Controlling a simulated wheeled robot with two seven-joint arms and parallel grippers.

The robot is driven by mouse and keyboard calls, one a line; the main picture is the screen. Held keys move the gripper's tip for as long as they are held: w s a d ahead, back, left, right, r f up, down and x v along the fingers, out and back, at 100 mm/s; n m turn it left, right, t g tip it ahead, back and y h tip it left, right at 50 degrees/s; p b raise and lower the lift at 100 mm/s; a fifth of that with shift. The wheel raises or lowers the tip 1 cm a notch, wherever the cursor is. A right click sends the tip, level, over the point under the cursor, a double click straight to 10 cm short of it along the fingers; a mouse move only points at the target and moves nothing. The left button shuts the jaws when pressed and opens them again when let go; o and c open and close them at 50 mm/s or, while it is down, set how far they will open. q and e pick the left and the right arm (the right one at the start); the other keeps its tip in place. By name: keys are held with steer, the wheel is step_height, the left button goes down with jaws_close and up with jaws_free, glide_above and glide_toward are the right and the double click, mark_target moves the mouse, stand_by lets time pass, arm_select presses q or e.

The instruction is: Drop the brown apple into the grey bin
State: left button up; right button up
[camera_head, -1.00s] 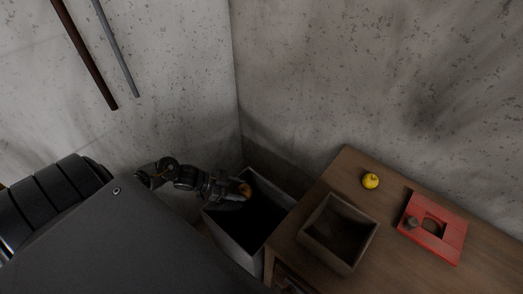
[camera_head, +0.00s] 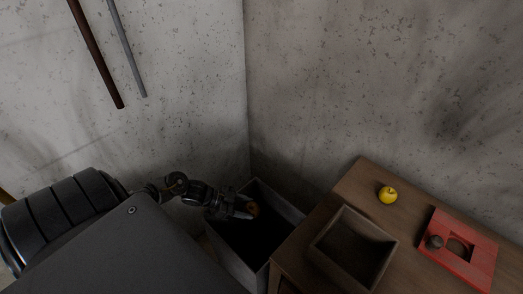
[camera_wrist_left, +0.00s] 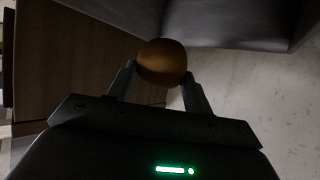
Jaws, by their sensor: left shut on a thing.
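The brown apple (camera_head: 252,209) is held at the tips of my left gripper (camera_head: 245,210), over the opening of the grey bin (camera_head: 289,208). The bin stands on the floor in the corner, beside the table, and its inside is dark. In the left wrist view the brown apple (camera_wrist_left: 162,62) sits between the two fingers of my left gripper (camera_wrist_left: 160,84), which are shut on it. My right gripper is not in view.
A wooden table (camera_head: 408,208) stands right of the bin. It bears a yellow apple (camera_head: 388,195), an open wooden box (camera_head: 377,228) and a red board (camera_head: 472,263) with a hole and a dark knob. Concrete walls close the corner behind.

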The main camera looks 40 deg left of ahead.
arm_select(q)
steer(key=shift+f, duration=0.1)
steer(key=o, duration=1.1)
steer(key=v, duration=1)
steer(key=shift+s+a, duration=0.25)
steer(key=x, duration=1.1)
steer(key=shift+r, duration=0.25)
steer(key=shift+r+p, duration=0.7)
steer(key=shift+p, duration=0.1)
steer(key=shift+r+p, duration=0.35)
steer(key=shift+r, duration=0.05)
